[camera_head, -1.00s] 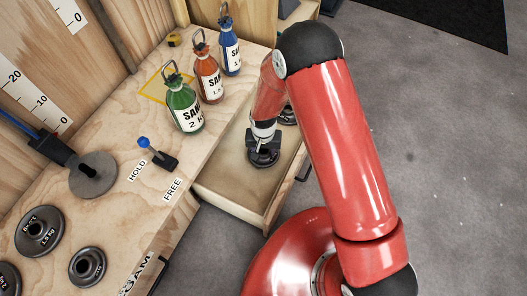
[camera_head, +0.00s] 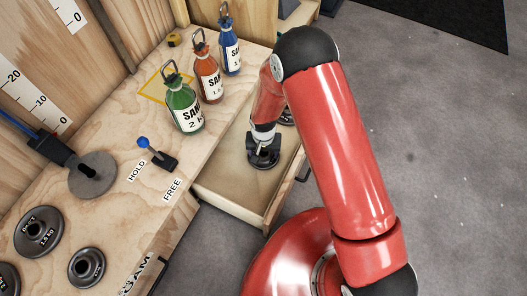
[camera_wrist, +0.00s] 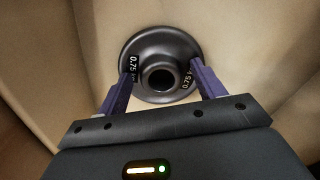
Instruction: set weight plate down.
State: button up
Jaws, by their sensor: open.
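A dark round weight plate marked 0.75 (camera_wrist: 160,46) lies flat on the floor of the open wooden drawer. In the head view this plate (camera_head: 263,163) shows below my gripper, partly covered by it. My gripper (camera_wrist: 160,80) is open. In the wrist view its two purple fingers stand apart, one on each side of the plate's raised hub. I cannot tell whether the fingers touch the plate's face. Another dark piece (camera_head: 287,117) lies further back in the drawer, mostly hidden by my arm.
The drawer (camera_head: 232,197) is pulled out beside the wooden bench. On the bench stand green (camera_head: 184,108), orange (camera_head: 208,78) and blue (camera_head: 230,52) bottles, a blue-knobbed lever (camera_head: 157,154), a grey disc (camera_head: 92,175) and several dark plates (camera_head: 40,232). The drawer's front part is clear.

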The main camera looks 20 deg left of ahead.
notch_tip(320, 180, up, 12)
jog(key=p, duration=0.1)
jog(key=shift+r, duration=0.1)
jog(key=w+d+r+m+t, duration=0.1)
jog(key=w+d+r, duration=0.1)
jog(key=d+r, duration=0.75)
jog(key=w+d+r+m+t, duration=0.1)
jog(key=w+d+r, duration=0.1)
jog(key=d+r, duration=0.75)
jog(key=s+d+r+m+t, duration=0.1)
jog(key=s+d+r+t, duration=0.2)
jog(key=s+d+r, duration=1)
jog(key=shift+s+d+r+m+t, duration=0.3)
jog(key=shift+s+d+r, duration=0.1)
jog(key=shift+s+r, duration=0.55)
